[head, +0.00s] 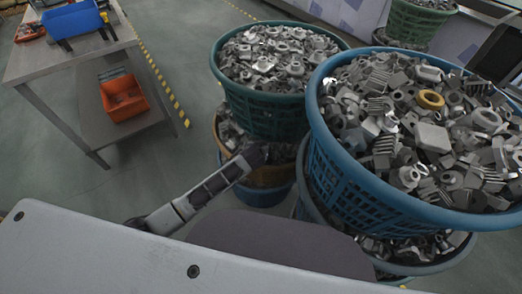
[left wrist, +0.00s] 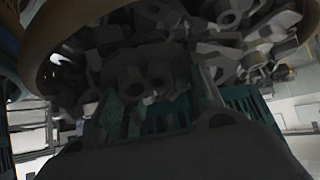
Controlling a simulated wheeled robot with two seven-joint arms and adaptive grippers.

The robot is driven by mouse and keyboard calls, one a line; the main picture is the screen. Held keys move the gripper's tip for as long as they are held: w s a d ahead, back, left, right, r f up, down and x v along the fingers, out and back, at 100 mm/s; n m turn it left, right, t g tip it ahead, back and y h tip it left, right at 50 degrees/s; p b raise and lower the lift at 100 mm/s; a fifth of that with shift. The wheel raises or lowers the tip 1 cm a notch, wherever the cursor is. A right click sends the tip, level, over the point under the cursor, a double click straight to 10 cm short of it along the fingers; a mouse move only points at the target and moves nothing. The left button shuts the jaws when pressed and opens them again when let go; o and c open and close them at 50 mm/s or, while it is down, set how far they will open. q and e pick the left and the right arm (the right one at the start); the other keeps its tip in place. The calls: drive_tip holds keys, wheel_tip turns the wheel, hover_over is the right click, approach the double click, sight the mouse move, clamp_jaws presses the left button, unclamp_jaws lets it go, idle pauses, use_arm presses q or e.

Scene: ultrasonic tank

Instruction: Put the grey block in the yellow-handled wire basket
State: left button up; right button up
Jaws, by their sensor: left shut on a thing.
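My left gripper (head: 256,154) reaches in among the stacked baskets, just below the green basket and beside the orange-brown basket of grey parts. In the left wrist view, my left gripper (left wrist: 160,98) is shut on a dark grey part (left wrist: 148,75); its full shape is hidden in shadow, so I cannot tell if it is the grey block. A pale rectangular block (head: 432,137) lies in the large blue basket. No yellow-handled wire basket shows in either view. My right gripper is not in view.
The large blue basket (head: 365,190) and the green basket (head: 262,112) are heaped with grey parts. The orange-brown basket (head: 268,176) stands under the green one. A metal table (head: 75,62) at left holds a blue bin (head: 72,20), with an orange bin (head: 122,97) below. Open floor lies between.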

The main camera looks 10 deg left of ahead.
use_arm(q)
wheel_tip(320, 180, up, 2)
drive_tip(key=shift+r, duration=0.1)
drive_tip(key=shift+s+r, duration=0.2)
drive_tip(key=shift+s, duration=0.05)
drive_tip(key=s, duration=1.7)
drive_tip(key=shift+s, duration=0.2)
drive_tip(key=w+a, duration=0.4)
drive_tip(key=a, duration=0.5)
drive_tip(key=shift+w+a, duration=0.15)
drive_tip(key=shift+a, duration=0.15)
drive_tip(key=shift+r, duration=0.1)
